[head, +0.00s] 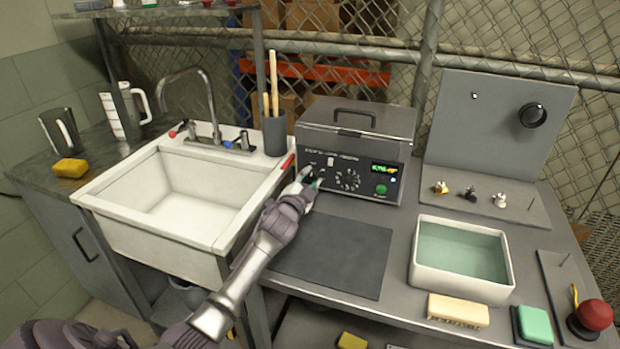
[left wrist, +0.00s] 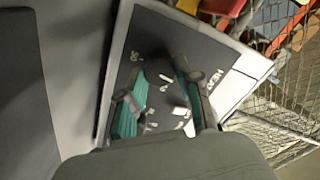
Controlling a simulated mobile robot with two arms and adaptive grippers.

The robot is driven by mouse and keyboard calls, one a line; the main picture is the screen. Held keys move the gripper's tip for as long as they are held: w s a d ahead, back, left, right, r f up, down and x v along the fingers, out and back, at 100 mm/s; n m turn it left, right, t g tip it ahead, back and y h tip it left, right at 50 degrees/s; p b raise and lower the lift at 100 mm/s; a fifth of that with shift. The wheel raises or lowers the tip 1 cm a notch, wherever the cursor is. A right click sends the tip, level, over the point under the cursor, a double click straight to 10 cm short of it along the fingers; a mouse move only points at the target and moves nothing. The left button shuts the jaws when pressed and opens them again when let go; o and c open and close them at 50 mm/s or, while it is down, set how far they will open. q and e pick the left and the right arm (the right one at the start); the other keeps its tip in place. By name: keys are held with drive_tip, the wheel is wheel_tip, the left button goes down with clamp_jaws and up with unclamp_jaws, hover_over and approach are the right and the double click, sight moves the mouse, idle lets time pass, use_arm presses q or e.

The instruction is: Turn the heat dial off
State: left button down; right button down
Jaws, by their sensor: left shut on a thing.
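The heat dial (head: 309,172) is a small dark knob at the left of the front panel of a grey ultrasonic cleaner (head: 357,128). My left gripper (head: 313,181) is at this dial and covers most of it in the head view. In the left wrist view its two teal fingertips (left wrist: 162,100) are against the dark panel, on either side of the dial, beside the white HEAT lettering (left wrist: 212,82). The gripper is shut on the dial. The dial's pointer cannot be made out. My right gripper is not in view.
A large scaled dial (head: 348,180), a lit green display (head: 383,169) and a green button (head: 381,190) share the panel. A dark mat (head: 335,255) lies in front. A white sink (head: 120,177) is left, a water-filled tray (head: 421,285) right.

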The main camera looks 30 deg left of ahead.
use_arm(q)
drive_tip(key=shift+f+n, duration=0.1)
drive_tip(key=shift+n, duration=0.4)
drive_tip(key=c, duration=0.8)
unclamp_jaws()
drive_tip(key=shift+o, duration=0.2)
drive_tip(key=v, duration=1.2)
